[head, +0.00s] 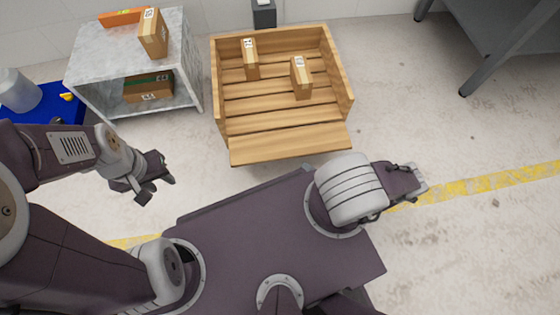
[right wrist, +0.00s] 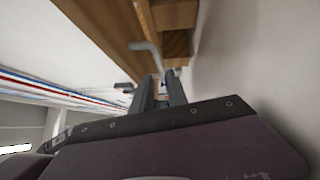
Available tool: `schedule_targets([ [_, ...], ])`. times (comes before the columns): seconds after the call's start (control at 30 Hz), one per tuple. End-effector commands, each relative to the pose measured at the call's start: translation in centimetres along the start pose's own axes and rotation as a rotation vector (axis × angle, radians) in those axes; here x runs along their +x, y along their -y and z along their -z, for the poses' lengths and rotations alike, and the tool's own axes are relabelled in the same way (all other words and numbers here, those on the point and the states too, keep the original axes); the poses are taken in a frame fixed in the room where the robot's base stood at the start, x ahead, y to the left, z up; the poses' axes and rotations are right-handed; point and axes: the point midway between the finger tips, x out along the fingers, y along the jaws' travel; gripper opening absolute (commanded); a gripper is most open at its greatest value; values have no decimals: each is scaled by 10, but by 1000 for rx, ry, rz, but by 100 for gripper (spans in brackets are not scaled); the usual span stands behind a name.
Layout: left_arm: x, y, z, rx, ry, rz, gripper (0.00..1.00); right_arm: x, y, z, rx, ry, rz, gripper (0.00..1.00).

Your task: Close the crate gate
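The wooden crate (head: 218,92) stands on the floor ahead of me, with slatted boards inside. Its gate (head: 290,144) is the broad front panel, tilted down and outward at the crate's near side, so the front is open. My left gripper (head: 156,188) is open and empty, to the left of the gate and apart from it. My right gripper (head: 420,181) is to the right of the gate, apart from it. The right wrist view shows its two fingers (right wrist: 160,92) with a gap between them and nothing clearly held; wooden boards show beyond them.
Two cardboard boxes, a left one (head: 251,60) and a right one (head: 301,78), stand inside the crate. A grey shelf (head: 88,62) with boxes stands left of the crate. A metal frame leg (head: 500,58) is at the upper right. The floor right of the crate is clear.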

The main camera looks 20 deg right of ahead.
Motion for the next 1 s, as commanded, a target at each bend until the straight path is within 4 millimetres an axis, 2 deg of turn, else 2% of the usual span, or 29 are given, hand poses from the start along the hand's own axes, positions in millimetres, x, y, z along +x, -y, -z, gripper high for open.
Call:
schedule_targets([
  [0.13, -1, 0, 0, 0, -1, 0, 36, 2, -1, 0, 7, 10, -4, 19],
  [0.23, 0, 0, 0, 0, -1, 0, 36, 12, -1, 0, 8, 4, -6, 19],
  [0.5, 12, 0, -1, 0, -1, 0, 36, 63, 1, 2, 8, -3, -4, 19],
  [0.63, 16, 0, -2, 0, -1, 0, 36, 80, 1, 1, 7, 0, -3, 19],
  [0.8, 18, 0, -2, 0, 0, 0, 36, 90, 0, 0, 5, 3, -2, 19],
  [1.0, 18, 0, -2, 0, 0, 0, 36, 91, -1, 0, 4, 5, -2, 19],
])
